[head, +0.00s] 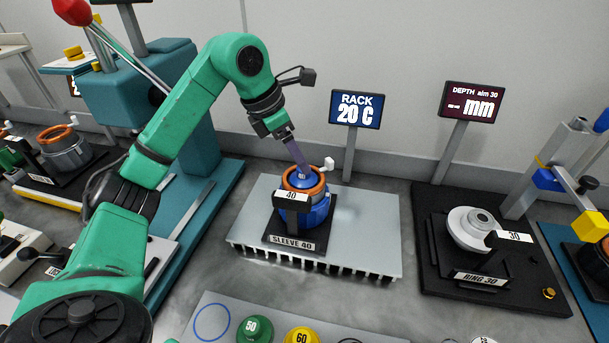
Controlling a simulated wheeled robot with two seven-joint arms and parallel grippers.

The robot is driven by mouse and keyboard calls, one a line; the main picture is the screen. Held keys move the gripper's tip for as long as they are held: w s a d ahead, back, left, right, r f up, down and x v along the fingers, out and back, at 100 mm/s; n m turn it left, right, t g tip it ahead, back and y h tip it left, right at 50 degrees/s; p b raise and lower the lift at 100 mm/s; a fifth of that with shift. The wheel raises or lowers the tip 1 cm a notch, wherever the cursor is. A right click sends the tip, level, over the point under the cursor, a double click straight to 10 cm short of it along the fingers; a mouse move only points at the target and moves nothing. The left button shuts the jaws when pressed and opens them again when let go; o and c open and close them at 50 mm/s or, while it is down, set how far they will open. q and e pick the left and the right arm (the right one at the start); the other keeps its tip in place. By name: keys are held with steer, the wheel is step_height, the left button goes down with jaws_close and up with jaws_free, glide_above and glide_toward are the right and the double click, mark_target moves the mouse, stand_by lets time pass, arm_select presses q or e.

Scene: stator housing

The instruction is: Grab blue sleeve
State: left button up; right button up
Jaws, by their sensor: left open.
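The blue sleeve (318,216) stands upright on a black base labelled SLEEVE 40, with an orange ring around its top and a white tag reading 40 in front. It sits on the pale grey rack plate (365,230). My left gripper (302,172) points down at the sleeve's top from above, its fingers at or just inside the orange ring. The jaws are open; whether they touch the sleeve I cannot tell. My right gripper is not in the picture.
A sign (357,109) reads RACK 20 C behind the plate. A light ring on a black stand (447,270) labelled RING 30 is to the right. A teal press (150,85) stands left. A tray (215,300) with green and yellow round pieces lies in front.

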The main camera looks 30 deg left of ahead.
arm_select(q)
steer(key=x, duration=0.3)
steer(key=shift+s, duration=0.2)
steer(key=shift+w+f, duration=0.15)
steer(key=shift+f, duration=0.15)
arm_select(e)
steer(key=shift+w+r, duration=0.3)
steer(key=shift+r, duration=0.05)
arm_select(q)
jaws_close()
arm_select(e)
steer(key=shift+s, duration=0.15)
